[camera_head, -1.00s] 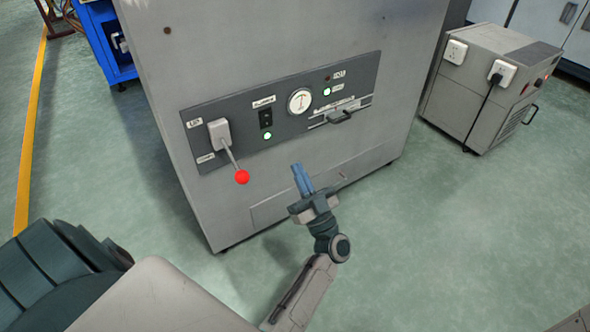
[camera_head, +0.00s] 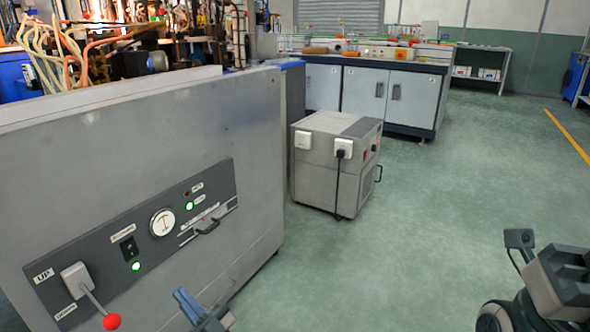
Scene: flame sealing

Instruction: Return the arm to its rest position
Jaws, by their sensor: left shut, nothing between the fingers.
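My left gripper (camera_head: 198,308) is at the bottom edge, in front of the lower part of the grey machine (camera_head: 100,140). Its blue fingers are shut and empty, and most of its arm is cut off below the frame. It is to the right of the red-knobbed lever (camera_head: 111,321) and apart from it. A part of my right arm (camera_head: 548,290) shows in the bottom right corner.
The control panel (camera_head: 150,235) has a gauge, green lights and a handle. A grey box (camera_head: 335,165) with a plugged-in cable stands beyond the machine. Cabinets (camera_head: 375,95) are behind it. The green floor (camera_head: 430,210) on the right is open.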

